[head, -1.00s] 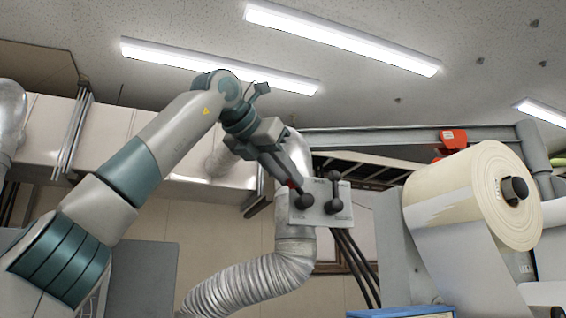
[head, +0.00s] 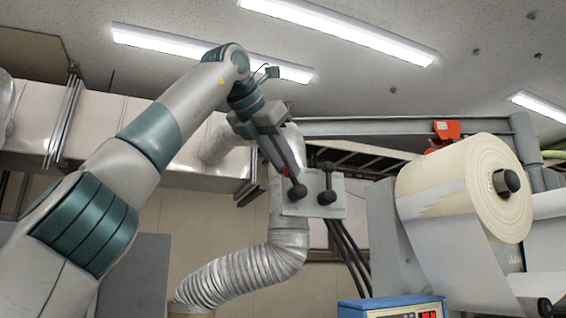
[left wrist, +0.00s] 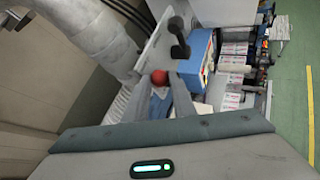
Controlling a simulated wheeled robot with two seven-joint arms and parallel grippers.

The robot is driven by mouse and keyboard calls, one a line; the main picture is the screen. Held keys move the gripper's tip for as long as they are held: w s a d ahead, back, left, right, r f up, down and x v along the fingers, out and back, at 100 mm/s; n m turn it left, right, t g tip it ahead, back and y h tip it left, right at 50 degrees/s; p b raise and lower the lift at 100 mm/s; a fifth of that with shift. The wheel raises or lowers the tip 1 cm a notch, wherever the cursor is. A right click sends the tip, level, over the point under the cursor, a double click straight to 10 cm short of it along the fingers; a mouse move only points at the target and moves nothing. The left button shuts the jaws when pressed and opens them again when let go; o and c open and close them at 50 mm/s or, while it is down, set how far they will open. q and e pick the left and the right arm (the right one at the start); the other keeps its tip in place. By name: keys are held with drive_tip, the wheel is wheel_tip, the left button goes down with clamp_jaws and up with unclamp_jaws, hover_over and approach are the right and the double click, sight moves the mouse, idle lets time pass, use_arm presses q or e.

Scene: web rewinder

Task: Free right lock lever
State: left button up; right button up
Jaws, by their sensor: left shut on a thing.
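A pale grey lever box (head: 345,203) carries two levers. The picture-right lever (head: 327,183) stands upright with a black knob; a black lever also shows in the left wrist view (left wrist: 179,38). The picture-left lever has a dark hub (head: 297,192) and leans up and left to a red knob (head: 286,172). My left gripper (head: 287,171) reaches down to it from the upper left and is shut on the red knob. The knob (left wrist: 159,77) shows between the fingertips in the left wrist view (left wrist: 158,82). The fingers partly hide that lever. My right gripper is not in view.
A silver duct (head: 245,275) runs behind and below the box. Dark cables (head: 345,250) hang beneath it. A large paper roll (head: 470,185) stands to the right, and a blue unit with a red display (head: 390,308) sits below.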

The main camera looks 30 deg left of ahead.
use_arm(q)
drive_tip(key=o, duration=1.1)
drive_tip(key=shift+c, duration=0.2)
drive_tip(key=shift+f, duration=0.15)
